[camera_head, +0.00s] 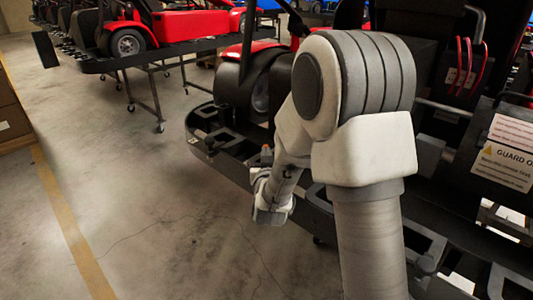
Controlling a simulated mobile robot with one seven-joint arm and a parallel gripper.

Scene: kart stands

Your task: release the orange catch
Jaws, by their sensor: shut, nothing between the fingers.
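A small orange piece (266,150), which may be the orange catch, shows at the edge of the dark kart stand (225,158), just above the end of my arm. It is too small to tell its position or shape. My gripper (268,198) is at the stand's near-left edge, just below the orange piece. It is shut and empty. Its fingertips are hard to make out, and I cannot tell whether it touches anything. My raised arm hides the middle of the stand and much of the kart.
A red and black kart (259,90) sits on the stand. Its guard label (505,165) and red cables (465,66) are at right. Another red kart (185,26) stands on a wheeled frame (148,103) behind. Concrete floor at left is clear, with a yellow line (70,225).

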